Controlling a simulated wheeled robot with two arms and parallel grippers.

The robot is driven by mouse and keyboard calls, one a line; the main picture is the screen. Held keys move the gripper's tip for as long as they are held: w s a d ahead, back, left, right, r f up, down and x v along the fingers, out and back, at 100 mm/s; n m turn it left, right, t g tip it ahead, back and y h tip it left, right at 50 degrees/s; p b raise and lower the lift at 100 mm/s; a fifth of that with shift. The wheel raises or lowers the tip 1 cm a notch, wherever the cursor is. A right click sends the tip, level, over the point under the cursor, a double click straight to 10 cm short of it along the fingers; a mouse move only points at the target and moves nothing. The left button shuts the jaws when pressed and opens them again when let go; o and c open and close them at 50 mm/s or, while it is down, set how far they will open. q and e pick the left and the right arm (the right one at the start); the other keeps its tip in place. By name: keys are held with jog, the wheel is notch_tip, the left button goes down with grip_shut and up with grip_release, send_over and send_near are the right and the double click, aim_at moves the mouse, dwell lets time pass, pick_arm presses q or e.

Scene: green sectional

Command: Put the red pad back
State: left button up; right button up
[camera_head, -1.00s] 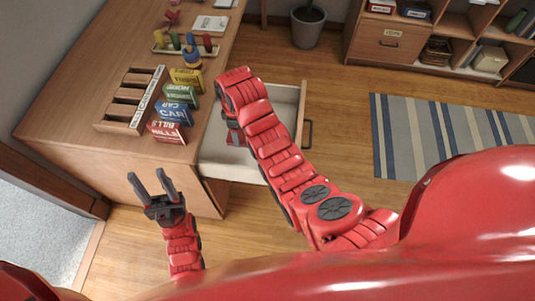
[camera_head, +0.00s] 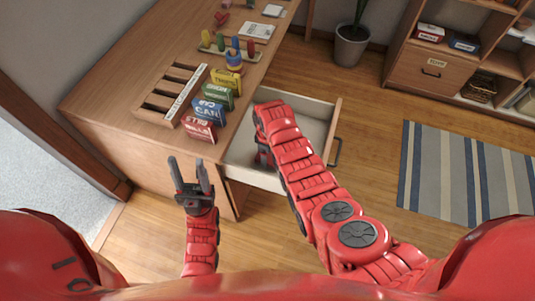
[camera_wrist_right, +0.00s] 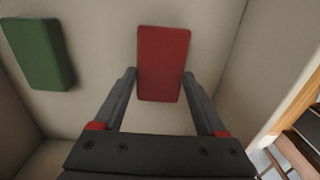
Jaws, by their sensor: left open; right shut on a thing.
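The red pad (camera_wrist_right: 163,55) is a flat, rounded rectangle inside the pale-lined open drawer (camera_head: 312,128). My right gripper (camera_wrist_right: 160,76) reaches down into the drawer and is shut on the red pad, with a finger at each side of it. In the head view my right arm hides most of that gripper, and I cannot make out the pad there. A green pad (camera_wrist_right: 40,53) lies apart, to the left in the wrist view. My left gripper (camera_head: 188,164) is open and empty, in front of the desk.
The desk (camera_head: 130,95) holds a slotted wooden tray (camera_head: 160,107), several labelled coloured blocks (camera_head: 208,111) and a peg toy (camera_head: 233,51). A plant pot (camera_head: 350,46), shelf unit (camera_head: 425,70) and striped rug (camera_head: 465,170) lie beyond. The floor right of the drawer is clear.

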jog(key=shift+f, duration=0.15)
jog(key=shift+f, duration=0.1)
jog(key=shift+f, duration=0.15)
jog(key=o, duration=1.1)
jog(key=shift+o, duration=0.2)
jog(key=shift+r, duration=0.2)
